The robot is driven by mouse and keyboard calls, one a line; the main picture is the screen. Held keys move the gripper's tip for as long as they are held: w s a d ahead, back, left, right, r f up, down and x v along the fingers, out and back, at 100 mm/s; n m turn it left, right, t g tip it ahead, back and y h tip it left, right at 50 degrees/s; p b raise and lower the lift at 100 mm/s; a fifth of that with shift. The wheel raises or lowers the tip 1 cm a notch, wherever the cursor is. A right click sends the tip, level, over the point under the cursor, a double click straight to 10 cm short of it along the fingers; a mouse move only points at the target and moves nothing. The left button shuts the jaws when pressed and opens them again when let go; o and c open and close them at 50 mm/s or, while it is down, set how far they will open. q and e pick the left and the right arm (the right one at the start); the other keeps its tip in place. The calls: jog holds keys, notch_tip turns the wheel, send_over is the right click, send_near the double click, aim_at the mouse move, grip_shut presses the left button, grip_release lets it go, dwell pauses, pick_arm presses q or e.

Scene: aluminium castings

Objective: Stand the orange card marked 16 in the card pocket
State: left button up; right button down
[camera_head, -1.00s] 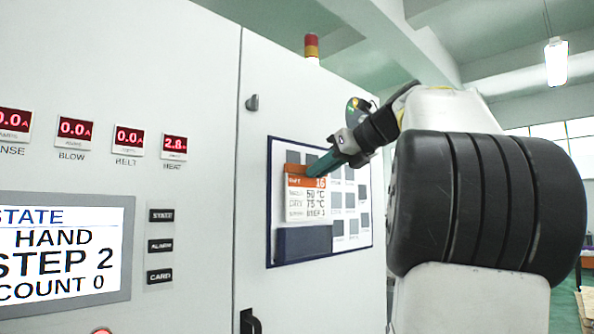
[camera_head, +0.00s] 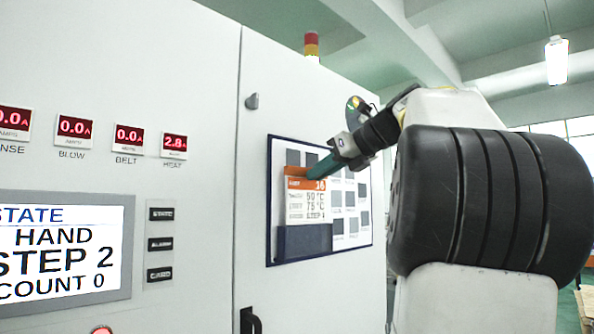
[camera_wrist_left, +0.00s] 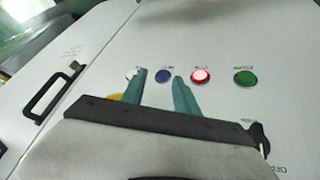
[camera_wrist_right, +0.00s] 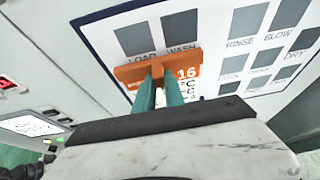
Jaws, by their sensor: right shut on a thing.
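The orange-topped card marked 16 (camera_head: 307,204) is upright in front of the white board, directly above the dark blue card pocket (camera_head: 304,243). Its lower edge meets the pocket's upper rim and is hidden there; I cannot tell how deep it sits. My right gripper (camera_head: 318,174) is shut on the card's orange top edge. In the right wrist view the two teal fingers (camera_wrist_right: 158,76) close on the orange strip (camera_wrist_right: 183,62). My left gripper (camera_wrist_left: 160,82) is open and empty, near a panel with buttons.
The board (camera_head: 350,238) carries several grey squares with labels. A state screen (camera_head: 60,248) and red readouts (camera_head: 76,129) are on the cabinet at left. Blue, red and green buttons (camera_wrist_left: 245,77) and a black door handle (camera_wrist_left: 48,98) show in the left wrist view.

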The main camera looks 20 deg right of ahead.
aim_at(308, 209)
jog(key=shift+f, duration=3.6)
jog(key=c, duration=1.3)
grip_release()
jog(key=shift+c, duration=0.2)
jog(key=shift+r, duration=0.1)
